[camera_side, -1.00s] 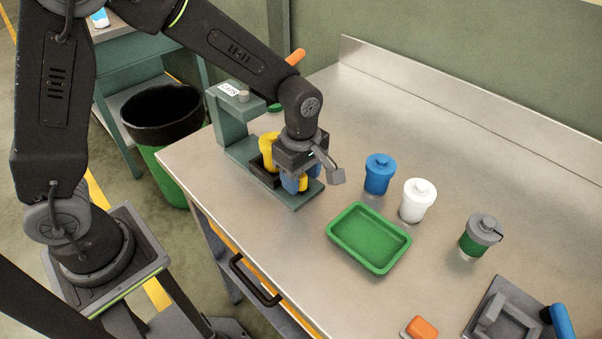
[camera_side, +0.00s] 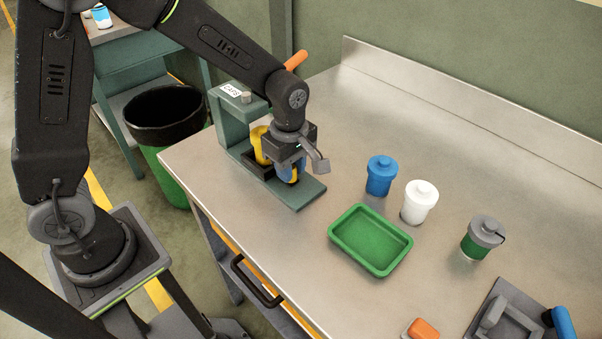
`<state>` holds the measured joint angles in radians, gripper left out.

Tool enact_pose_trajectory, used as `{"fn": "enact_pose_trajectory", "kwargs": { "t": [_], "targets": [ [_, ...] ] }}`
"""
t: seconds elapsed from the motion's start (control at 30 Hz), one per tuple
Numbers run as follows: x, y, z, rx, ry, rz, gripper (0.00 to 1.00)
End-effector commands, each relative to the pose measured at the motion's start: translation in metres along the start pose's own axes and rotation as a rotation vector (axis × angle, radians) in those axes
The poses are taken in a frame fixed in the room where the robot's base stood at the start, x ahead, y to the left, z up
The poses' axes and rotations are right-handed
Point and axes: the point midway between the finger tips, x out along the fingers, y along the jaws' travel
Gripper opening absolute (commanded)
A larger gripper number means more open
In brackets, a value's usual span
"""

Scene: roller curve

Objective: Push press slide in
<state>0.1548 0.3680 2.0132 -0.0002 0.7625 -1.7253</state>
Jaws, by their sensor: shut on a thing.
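The green press (camera_side: 232,120) stands at the left end of the metal table, with an orange-ended lever and a flat base plate. A dark slide (camera_side: 259,167) sits on its base, with a yellow container (camera_side: 260,143) at it under the press side. My gripper (camera_side: 291,175) points down over the slide's front end. Its blue fingers are shut on a small yellow and dark part there, which looks like the slide's knob; the fingers and gripper body hide most of it.
A blue jar (camera_side: 381,175), a white jar (camera_side: 418,201) and a green jar with a grey lid (camera_side: 481,237) stand to the right. A green tray (camera_side: 341,237) lies in front of them. A grey fixture (camera_side: 505,320) and an orange block (camera_side: 422,328) are at the lower right.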

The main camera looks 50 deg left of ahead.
Motion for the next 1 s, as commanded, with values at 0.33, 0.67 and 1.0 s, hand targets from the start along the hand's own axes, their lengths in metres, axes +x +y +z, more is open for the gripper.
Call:
{"fn": "enact_pose_trajectory", "kwargs": {
  "t": [0.33,0.67,1.0],
  "targets": [
    [-0.001,0.000,-0.009,0.000,0.000,0.004,0.00],
    [0.000,0.000,-0.009,0.000,0.000,0.003,0.52],
    [-0.011,0.001,-0.009,0.000,-0.001,0.006,0.52]
  ]
}}
